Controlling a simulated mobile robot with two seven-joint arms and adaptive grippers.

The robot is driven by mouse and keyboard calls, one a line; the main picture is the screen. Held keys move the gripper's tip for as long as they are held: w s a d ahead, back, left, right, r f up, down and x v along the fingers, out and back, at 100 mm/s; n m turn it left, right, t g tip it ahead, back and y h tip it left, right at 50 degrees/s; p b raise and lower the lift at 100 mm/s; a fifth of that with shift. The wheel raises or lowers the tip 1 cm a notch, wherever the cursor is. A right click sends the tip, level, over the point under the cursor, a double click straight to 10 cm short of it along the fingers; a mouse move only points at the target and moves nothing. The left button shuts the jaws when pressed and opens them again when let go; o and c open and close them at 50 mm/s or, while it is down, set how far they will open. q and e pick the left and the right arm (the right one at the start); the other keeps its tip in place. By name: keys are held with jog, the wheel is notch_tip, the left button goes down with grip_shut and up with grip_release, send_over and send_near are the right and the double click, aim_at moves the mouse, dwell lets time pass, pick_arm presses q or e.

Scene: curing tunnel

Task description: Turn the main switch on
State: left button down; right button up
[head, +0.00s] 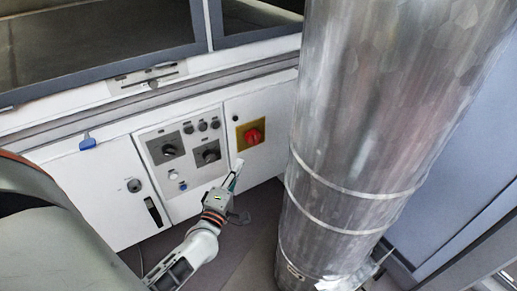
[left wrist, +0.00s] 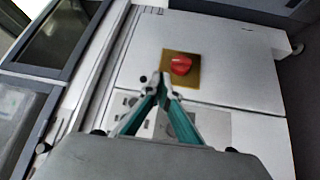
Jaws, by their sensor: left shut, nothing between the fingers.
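The main switch is a red rotary knob (head: 253,136) on a yellow square plate (head: 245,140), set in the white cabinet front. In the left wrist view the red knob (left wrist: 180,65) on its yellow plate (left wrist: 193,80) lies just beyond my fingertips. My left gripper (head: 237,165) is shut and empty, below and slightly left of the switch; its teal fingers meet in the left wrist view (left wrist: 162,84). It seems apart from the knob. My right gripper is not in view.
A grey control panel (head: 184,190) with black knobs and small buttons sits left of the switch. A large shiny metal duct (head: 370,100) stands close on the right. A blue tab (head: 87,143) sticks out on the left of the cabinet.

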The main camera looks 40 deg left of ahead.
pick_arm(q)
jog(key=a+f+n+y+b, duration=0.1)
jog(key=a+f+n+y, duration=0.1)
jog(key=a+f+n, duration=0.15)
jog(key=b, duration=0.2)
send_near(251, 132)
jog(key=a, duration=0.3)
jog(key=w, duration=0.2)
jog(key=w+d+g, duration=0.1)
jog(key=shift+w+r, duration=0.3)
jog(key=shift+r, duration=0.1)
jog(key=shift+w+d+r, duration=0.15)
jog(key=shift+w+d, duration=0.05)
jog(key=shift+w, duration=0.25)
jog(key=shift+r, duration=0.1)
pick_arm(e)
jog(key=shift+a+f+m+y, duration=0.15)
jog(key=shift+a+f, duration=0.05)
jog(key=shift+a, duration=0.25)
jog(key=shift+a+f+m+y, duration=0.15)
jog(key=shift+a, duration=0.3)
